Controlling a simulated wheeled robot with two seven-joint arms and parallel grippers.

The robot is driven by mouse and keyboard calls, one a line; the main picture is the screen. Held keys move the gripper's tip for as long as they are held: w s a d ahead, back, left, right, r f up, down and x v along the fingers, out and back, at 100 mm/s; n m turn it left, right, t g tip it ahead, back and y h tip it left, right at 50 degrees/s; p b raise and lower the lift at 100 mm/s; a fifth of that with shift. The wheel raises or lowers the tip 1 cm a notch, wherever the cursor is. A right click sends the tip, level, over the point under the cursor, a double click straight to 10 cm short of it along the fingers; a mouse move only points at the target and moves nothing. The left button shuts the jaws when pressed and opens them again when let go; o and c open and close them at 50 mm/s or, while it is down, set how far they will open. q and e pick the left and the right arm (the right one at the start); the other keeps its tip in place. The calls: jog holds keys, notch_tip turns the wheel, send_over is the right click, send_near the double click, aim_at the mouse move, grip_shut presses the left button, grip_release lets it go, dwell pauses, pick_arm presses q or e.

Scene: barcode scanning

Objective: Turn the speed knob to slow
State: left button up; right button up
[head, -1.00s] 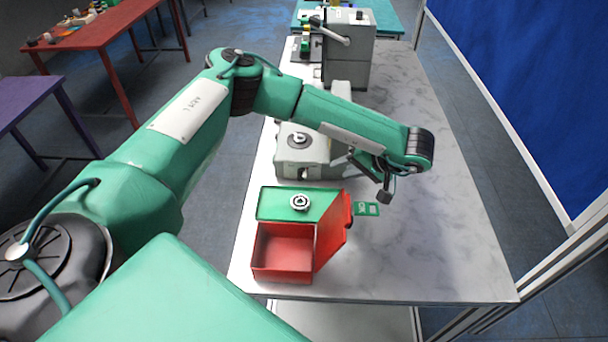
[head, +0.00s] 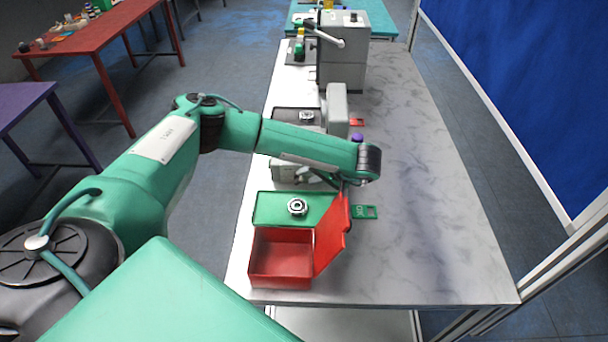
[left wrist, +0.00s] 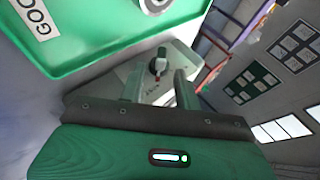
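A small dark knob with a red mark (left wrist: 158,66) stands on a light grey housing in the left wrist view. The knob shows between my left gripper's two fingers (left wrist: 158,90), which are apart and empty. I cannot tell how far beyond the fingertips it is, and I see no contact. In the head view my left gripper (head: 318,178) is low beside the grey machine (head: 285,171), and my forearm covers part of that machine. I cannot make out the knob there, nor read any speed marking. My right gripper is not in view.
A green tray (head: 275,215) with a round metal part (head: 297,206) and an open red box (head: 281,262) stand in front of the machine. A green tag (head: 364,212) lies beside them. A taller grey machine (head: 342,65) stands behind. The table's right side (head: 430,200) is clear.

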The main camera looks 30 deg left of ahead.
aim_at(299, 179)
pick_arm(q)
jog(key=shift+x, duration=1.05)
jog(key=shift+a+f+p, duration=0.15)
jog(key=shift+a+p, duration=0.15)
jog(key=shift+f, duration=0.1)
jog(key=shift+c, duration=0.2)
jog(key=c, duration=0.6)
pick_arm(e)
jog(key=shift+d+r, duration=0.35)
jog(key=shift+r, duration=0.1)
